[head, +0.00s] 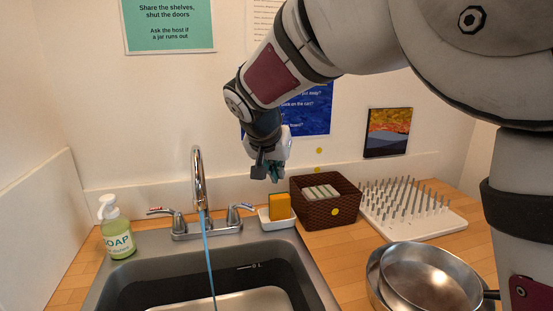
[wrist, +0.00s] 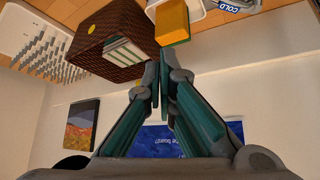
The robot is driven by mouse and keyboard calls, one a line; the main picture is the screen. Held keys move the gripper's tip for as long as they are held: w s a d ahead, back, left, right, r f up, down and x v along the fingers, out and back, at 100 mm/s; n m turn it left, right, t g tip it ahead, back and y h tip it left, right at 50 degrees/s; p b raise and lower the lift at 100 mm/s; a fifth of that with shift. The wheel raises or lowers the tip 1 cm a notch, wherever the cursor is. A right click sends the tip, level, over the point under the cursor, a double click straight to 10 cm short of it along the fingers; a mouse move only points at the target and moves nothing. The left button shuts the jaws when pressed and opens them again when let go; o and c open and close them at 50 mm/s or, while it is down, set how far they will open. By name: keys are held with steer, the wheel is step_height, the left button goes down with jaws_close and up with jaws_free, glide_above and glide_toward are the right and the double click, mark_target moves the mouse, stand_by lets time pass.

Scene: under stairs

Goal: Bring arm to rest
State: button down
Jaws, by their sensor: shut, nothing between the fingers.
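My arm reaches in from the upper right of the head view and bends down at the wrist. My gripper (head: 270,176) hangs above the counter, close to the wall, over the yellow sponge (head: 280,206) and its white holder (head: 277,220). In the wrist view my gripper (wrist: 161,72) has its teal fingers together with nothing between them. The sponge (wrist: 172,22) shows just past the fingertips in that view, apart from them as far as I can tell.
A brown woven basket (head: 325,212) stands right of the sponge. Beyond it are a white spiked drying rack (head: 425,222) and metal pans (head: 430,275). The sink (head: 130,287) with running faucet (head: 198,180) and a soap bottle (head: 118,235) are left. A small picture (head: 388,132) leans at the wall.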

steer(key=s+d+r+g+y+p, duration=0.1)
steer(key=s+d+r, duration=0.1)
steer(key=s+d, duration=0.65)
steer(key=s+d+r+g+p, duration=0.1)
steer(key=s+d+r, duration=0.2)
steer(key=s+d, duration=0.6)
steer(key=s+d+f+n+p, duration=0.1)
steer(key=s, duration=0.9)
steer(key=s+d+f+n+g+y+p, duration=0.1)
steer(key=s+f, duration=0.1)
steer(key=s, duration=0.9)
steer(key=shift+s+d+f+n+p, duration=0.2)
steer(key=shift+d+n+p, duration=0.2)
steer(key=c, duration=2.4)
jaws_free()
